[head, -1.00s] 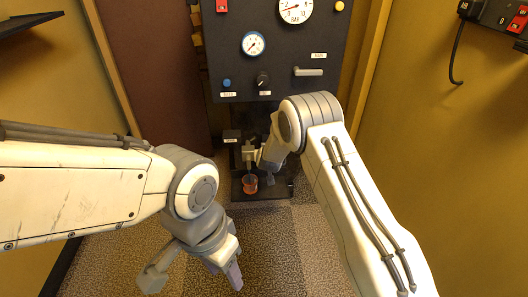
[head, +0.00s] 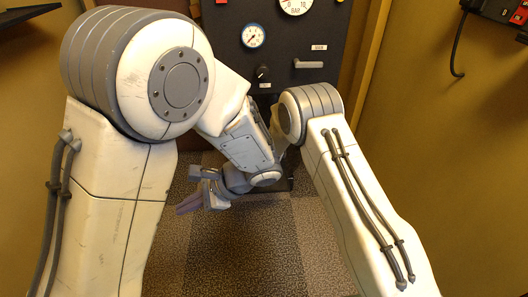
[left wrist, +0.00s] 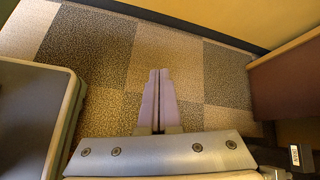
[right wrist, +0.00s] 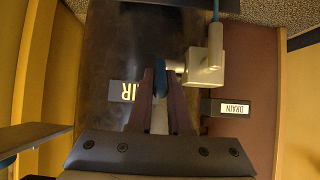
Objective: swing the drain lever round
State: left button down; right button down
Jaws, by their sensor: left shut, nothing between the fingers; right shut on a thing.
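In the right wrist view, my right gripper (right wrist: 160,78) is shut on the blue-ended drain lever (right wrist: 158,68). The lever joins a pale valve block (right wrist: 206,72), near a white DRAIN label (right wrist: 235,108). The fingers hide part of the lever. In the head view the valve and my right gripper are hidden behind my arms. My left gripper (head: 184,207) is shut and empty, above the floor left of the panel's foot. Its closed fingers also show in the left wrist view (left wrist: 158,76), over carpet.
The dark panel (head: 285,60) stands ahead, with a blue-rimmed gauge (head: 253,36), a black knob (head: 263,73) and a grey handle (head: 309,64). A control box (head: 500,15) hangs on the right wall. Patterned carpet (head: 255,255) lies open in front.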

jog(key=shift+s+f, duration=0.1)
jog(key=shift+f, duration=0.05)
pick_arm(q)
jog(key=w+f+m+t+y, duration=0.3)
jog(key=w+f+m+t, duration=0.85)
jog(key=w, duration=0.45)
jog(key=w+d+f+m+t+h, duration=0.1)
jog(key=d+f+m+t+h, duration=0.25)
jog(key=d, duration=0.35)
jog(key=w+d+f+m+t+h, duration=0.1)
jog(key=d+f+m+t+h, duration=0.15)
jog(key=d+h, duration=0.35)
jog(key=w+d+f+m+t+h, duration=0.15)
jog(key=d+m+h, duration=0.25)
jog(key=d, duration=0.4)
jog(key=w+r, duration=0.4)
jog(key=w, duration=0.7)
jog(key=shift+r, duration=0.1)
